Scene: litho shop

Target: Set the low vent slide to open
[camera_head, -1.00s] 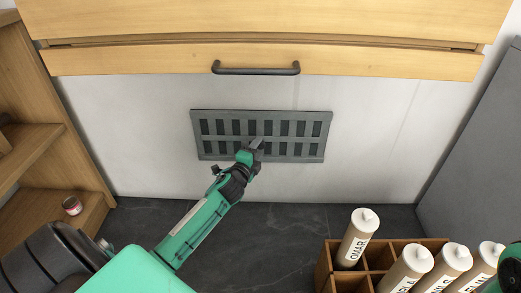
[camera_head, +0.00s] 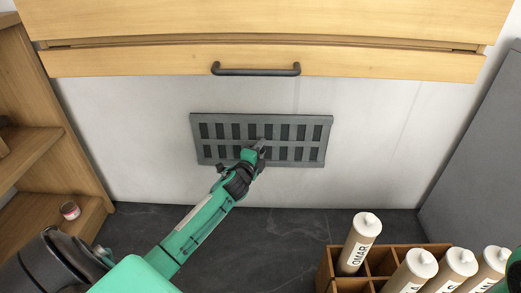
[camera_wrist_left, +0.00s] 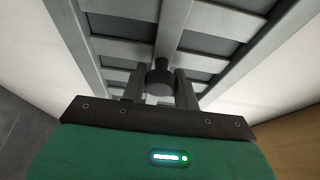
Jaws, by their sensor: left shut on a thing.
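The low vent (camera_head: 292,139) is a grey slotted plate on the white wall, with two rows of dark slots. My left gripper (camera_head: 262,145) reaches it from the lower left, at the middle of the plate. In the left wrist view, the left gripper (camera_wrist_left: 160,83) is shut on a dark round knob (camera_wrist_left: 160,77) of the slide, in front of the vent slats (camera_wrist_left: 130,45). The slots look dark grey; how far they are open I cannot tell. In the head view the gripper hides the knob. My right gripper does not show.
A wooden drawer (camera_head: 390,64) with a dark handle (camera_head: 256,69) overhangs the vent. A wooden crate (camera_head: 324,273) with several labelled cartridges stands at the lower right. Wooden shelves (camera_head: 62,205) with a small tin (camera_head: 70,210) are at the left. A grey panel (camera_head: 480,165) stands at the right.

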